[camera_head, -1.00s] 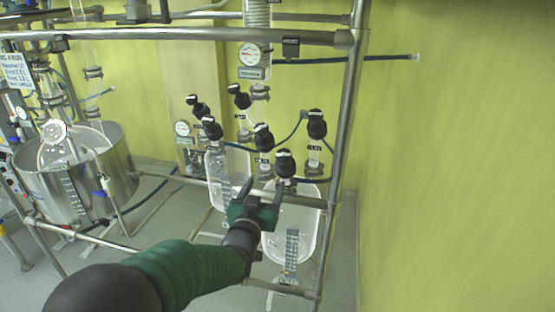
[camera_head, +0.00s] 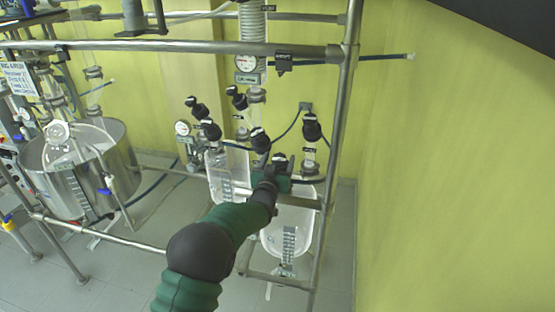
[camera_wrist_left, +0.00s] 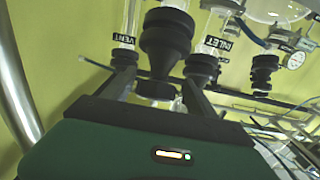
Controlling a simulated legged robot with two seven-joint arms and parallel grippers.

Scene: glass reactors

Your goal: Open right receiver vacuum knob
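The right receiver (camera_head: 290,238) is a clear glass vessel low inside the metal frame. My left gripper (camera_head: 279,165) is above it, at a black valve knob (camera_head: 279,158) on its top, partly hidden by the gripper. In the left wrist view, a large black knob (camera_wrist_left: 165,38) stands just beyond my left gripper (camera_wrist_left: 157,88). Its two fingers are apart, one to each side of the knob's lower part; contact cannot be told. Tags reading VENT (camera_wrist_left: 124,39) and INLET (camera_wrist_left: 217,44) are on the glass necks at either side. My right gripper is not in view.
Other black knobs (camera_head: 312,128) and (camera_head: 260,139) stand close by. A frame post (camera_head: 338,130) rises to the right, with a rail (camera_head: 180,47) across the top. A steel pot (camera_head: 75,178) stands at left. The yellow wall (camera_head: 450,170) borders the right side.

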